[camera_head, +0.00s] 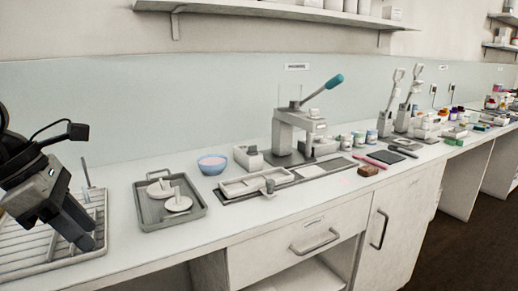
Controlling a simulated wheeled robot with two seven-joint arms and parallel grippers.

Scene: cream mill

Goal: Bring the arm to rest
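My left arm comes in at the far left of the head view. Its gripper (87,241) points down and to the right, above a white wire rack (40,254) on the counter. The dark fingers look close together, and I cannot make out a gap or anything held between them. The gripper covers part of the rack. My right arm and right gripper are not in view.
Right of the rack are a grey tray (148,217) with two white round pieces and a blue bowl (212,162). A teal-handled press (290,135) stands behind a long flat tray (232,197). Jars and more presses fill the right; the counter's front strip (150,255) is clear.

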